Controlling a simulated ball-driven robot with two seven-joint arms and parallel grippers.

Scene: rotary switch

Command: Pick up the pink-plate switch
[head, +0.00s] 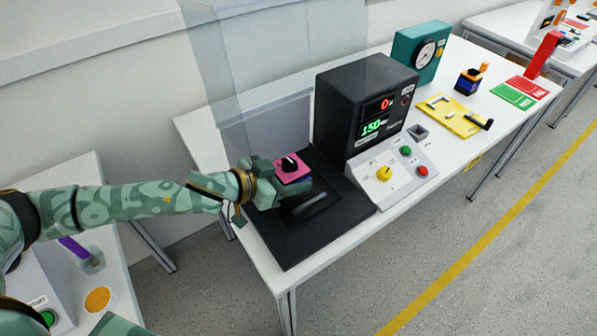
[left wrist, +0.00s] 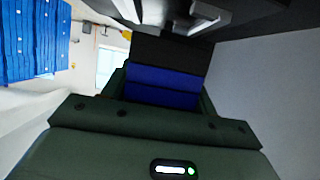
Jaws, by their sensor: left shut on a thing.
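The pink-plate switch (head: 293,168) has a square pink plate with a black rotary knob on top. In the head view it is in my left gripper (head: 281,184), which is shut on it over the black base of the test machine (head: 348,192). The plate faces up and looks roughly level. I cannot tell whether its underside touches the base, because the fingers hide its lower part. The left wrist view shows a dark block with blue bands (left wrist: 163,80) in front of the gripper body; I cannot tell what it is. My right gripper is not in view.
A black display housing (head: 362,105) stands right behind the base, and a transparent panel (head: 270,70) rises behind the gripper. A control panel (head: 395,172) with a yellow knob and buttons is to the right. Further right are a teal gauge box (head: 418,52), yellow fixture (head: 450,115) and red and green trays (head: 513,96).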

